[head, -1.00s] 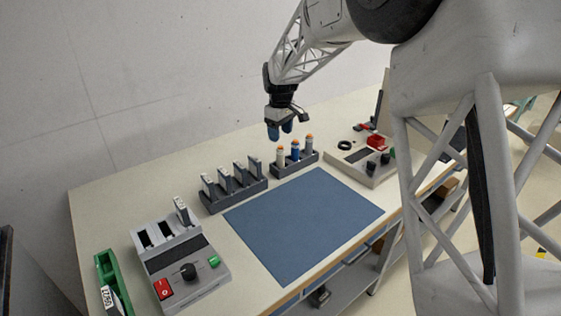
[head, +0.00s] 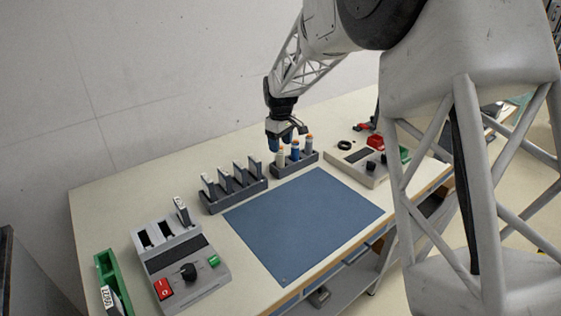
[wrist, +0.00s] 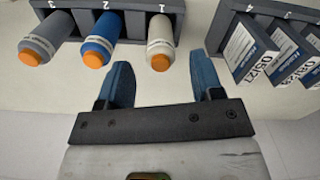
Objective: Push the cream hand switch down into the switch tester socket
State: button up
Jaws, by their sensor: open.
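The cream hand switch (head: 280,158) stands upright in a dark rack (head: 304,163), at the left end in the head view, with an orange button on top. In the wrist view the cream switch (wrist: 160,42) is the rightmost of three. My gripper (head: 280,141) is open and empty, just above and behind the cream switch in the head view. In the wrist view its blue fingers (wrist: 160,85) are spread apart, with the cream switch ahead of the gap between them. The likely tester (head: 358,175) is a grey box at the back right with a black ring (head: 344,145).
A blue switch (head: 295,150) and a grey switch (head: 309,144) share the rack. A second rack (head: 238,197) of upright labelled packs stands close to its left. A grey slotted unit (head: 190,275) and a green tray (head: 112,278) lie front left. The blue mat (head: 305,222) is clear.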

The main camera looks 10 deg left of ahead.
jog(key=shift+f, duration=1.85)
jog(key=c, duration=1)
jog(key=shift+r, duration=0.15)
jog(key=shift+r, duration=1.5)
jog(key=shift+s+d+r, duration=0.1)
jog(key=shift+s+r, duration=0.1)
jog(key=shift+s, duration=0.05)
jog(key=s+d, duration=0.1)
jog(key=s, duration=0.4)
jog(key=s+d+r, duration=0.1)
jog(key=s+d, duration=0.1)
jog(key=s, duration=0.2)
jog(key=s+d, duration=0.2)
jog(key=s, duration=0.3)
jog(key=shift+s+d+r, duration=0.1)
jog(key=shift+s+r, duration=0.1)
jog(key=shift+s, duration=0.1)
